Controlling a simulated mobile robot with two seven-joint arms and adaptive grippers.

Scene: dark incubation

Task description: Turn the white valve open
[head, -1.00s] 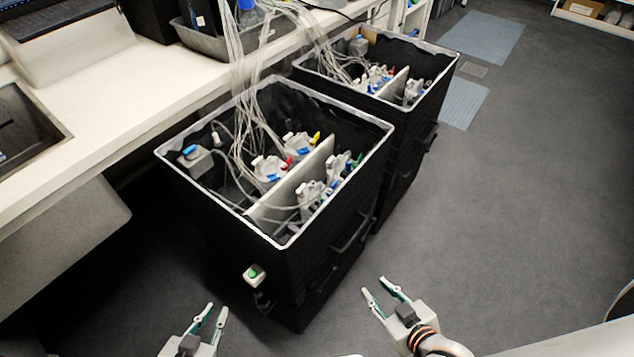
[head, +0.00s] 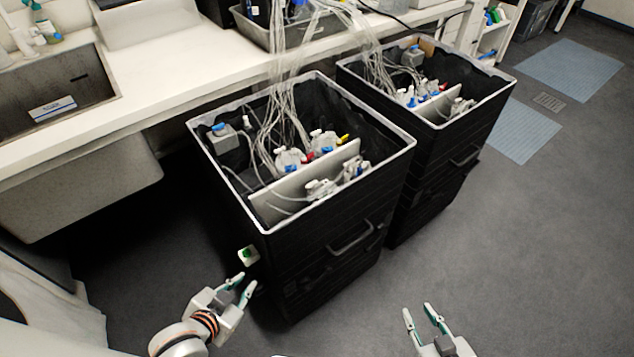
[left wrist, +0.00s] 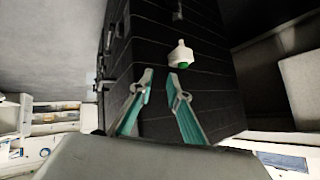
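My right gripper (head: 417,310) is open and empty over the floor, right of the bin.
The nearer black bin (head: 290,238) holds bottles with coloured caps, tubes and a white divider. A second black bin (head: 450,150) stands behind it to the right. A white counter with a sink (head: 110,100) runs along the left.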

